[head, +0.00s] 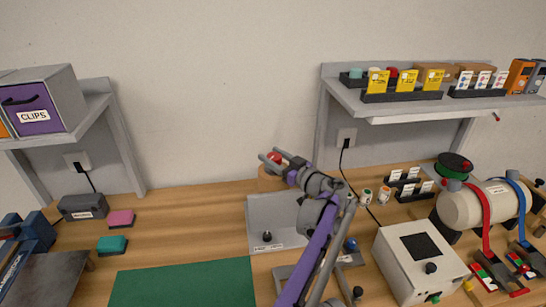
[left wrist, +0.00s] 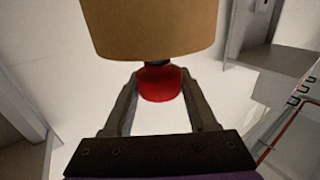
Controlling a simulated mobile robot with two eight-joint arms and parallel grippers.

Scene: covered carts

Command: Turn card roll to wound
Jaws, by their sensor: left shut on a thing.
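The card roll is a tan cylinder (head: 266,181) low against the wall at the back of the bench in the head view, partly hidden by my left gripper (head: 272,158). In the left wrist view the tan roll (left wrist: 155,28) fills the top middle. A red knob (left wrist: 160,84) sits by the roll's end on a short dark stem, and it shows as a small red spot in the head view (head: 277,156). My left gripper is shut on the red knob, one finger on each side. I cannot read how far the roll is turned. My right gripper is not in view.
A white box (head: 417,260) and a cream cylinder (head: 470,208) with straps crowd the right. A grey shelf (head: 350,95) hangs at upper right. A green mat (head: 185,284) lies clear at front left.

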